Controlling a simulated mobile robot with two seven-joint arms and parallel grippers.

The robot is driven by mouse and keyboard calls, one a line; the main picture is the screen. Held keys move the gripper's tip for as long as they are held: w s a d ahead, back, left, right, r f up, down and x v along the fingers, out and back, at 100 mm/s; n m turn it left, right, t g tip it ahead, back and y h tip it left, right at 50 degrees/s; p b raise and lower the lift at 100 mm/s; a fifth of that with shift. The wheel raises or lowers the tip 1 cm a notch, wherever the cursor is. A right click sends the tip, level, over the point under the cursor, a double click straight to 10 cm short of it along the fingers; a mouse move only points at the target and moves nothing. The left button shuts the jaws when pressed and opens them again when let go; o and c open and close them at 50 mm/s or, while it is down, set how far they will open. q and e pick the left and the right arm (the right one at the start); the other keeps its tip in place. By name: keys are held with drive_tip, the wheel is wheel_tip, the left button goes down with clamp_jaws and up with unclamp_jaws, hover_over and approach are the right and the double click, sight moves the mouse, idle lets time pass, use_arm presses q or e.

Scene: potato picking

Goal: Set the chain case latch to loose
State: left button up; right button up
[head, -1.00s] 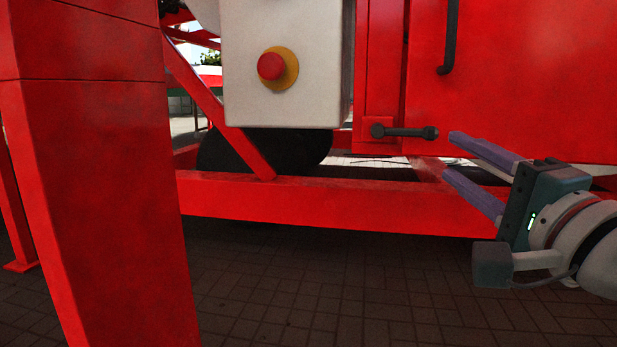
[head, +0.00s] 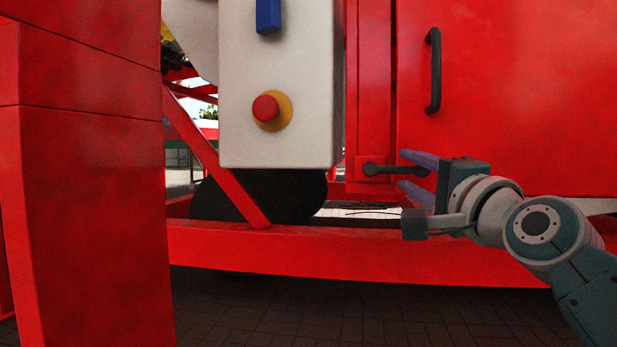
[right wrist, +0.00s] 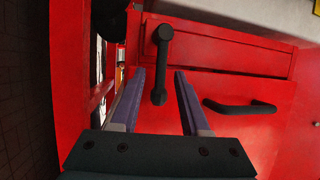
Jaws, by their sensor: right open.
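My right gripper (head: 411,172) is open, one finger above and one below the latch's free end. In the right wrist view my right gripper (right wrist: 160,82) shows a gap on both sides of the latch; contact is not visible. My left gripper is not in view.
The red door (head: 510,90) has a dark vertical handle (head: 433,70) above the latch. A pale box (head: 278,140) with a red and yellow stop button (head: 268,109) hangs to the left. A red beam (head: 340,255) crosses below, and a red post (head: 85,180) stands at left.

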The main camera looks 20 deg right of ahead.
clamp_jaws()
idle(0.3)
idle(1.1)
